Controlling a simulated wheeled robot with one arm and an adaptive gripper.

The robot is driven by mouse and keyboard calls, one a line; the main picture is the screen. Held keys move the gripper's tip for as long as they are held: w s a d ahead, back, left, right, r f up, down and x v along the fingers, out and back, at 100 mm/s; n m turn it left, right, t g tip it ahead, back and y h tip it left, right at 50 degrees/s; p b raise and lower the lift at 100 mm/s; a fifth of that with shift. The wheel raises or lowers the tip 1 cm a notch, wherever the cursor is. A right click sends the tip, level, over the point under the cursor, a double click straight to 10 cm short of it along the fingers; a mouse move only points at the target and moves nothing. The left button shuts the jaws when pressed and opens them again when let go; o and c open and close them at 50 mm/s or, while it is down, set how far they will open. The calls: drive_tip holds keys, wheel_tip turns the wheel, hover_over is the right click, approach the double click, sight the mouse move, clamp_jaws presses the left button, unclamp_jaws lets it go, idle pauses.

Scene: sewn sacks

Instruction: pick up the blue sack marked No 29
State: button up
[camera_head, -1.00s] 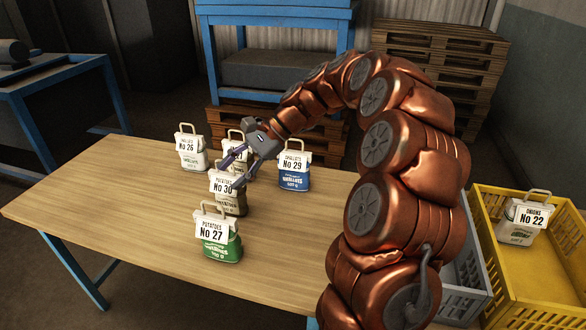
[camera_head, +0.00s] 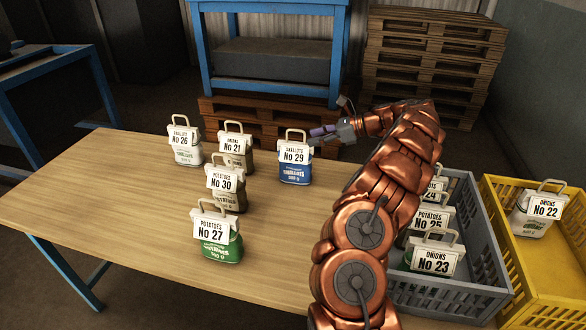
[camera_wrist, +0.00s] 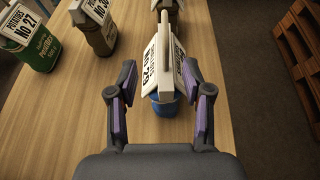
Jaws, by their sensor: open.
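The blue sack marked No 29 (camera_head: 295,170) stands upright on the wooden table, at the right of the group of sacks. It has a white label and a beige handle on top. My gripper (camera_head: 318,136) is just to the right of this sack, near the height of its label. In the wrist view the sack (camera_wrist: 165,108) lies straight ahead, its handle and label showing, its blue body partly hidden beneath them. The open fingers (camera_wrist: 163,100) show on either side of the sack's near part, with gaps left and right.
Sacks No 26 (camera_head: 186,147), No 21 (camera_head: 235,150), No 30 (camera_head: 227,190) and green No 27 (camera_head: 219,245) stand to the left on the table (camera_head: 120,205). A grey crate (camera_head: 455,292) holds several sacks. A yellow crate (camera_head: 560,265) holds No 22 (camera_head: 538,212).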

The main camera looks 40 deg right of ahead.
sight(295, 143)
drive_tip(key=shift+d+f+p+x, duration=0.15)
drive_tip(key=shift+p+x, duration=0.15)
drive_tip(key=shift+x, duration=1)
drive_tip(key=shift+d+f+p+x, duration=0.1)
drive_tip(key=shift+p+x, duration=0.2)
drive_tip(key=shift+x, duration=0.95)
drive_tip(key=shift+d+f+p+x, duration=0.15)
drive_tip(key=shift+p+x, duration=0.15)
drive_tip(key=shift+x, duration=1)
drive_tip(key=shift+w, duration=0.1)
drive_tip(key=shift+c, duration=0.2)
clamp_jaws()
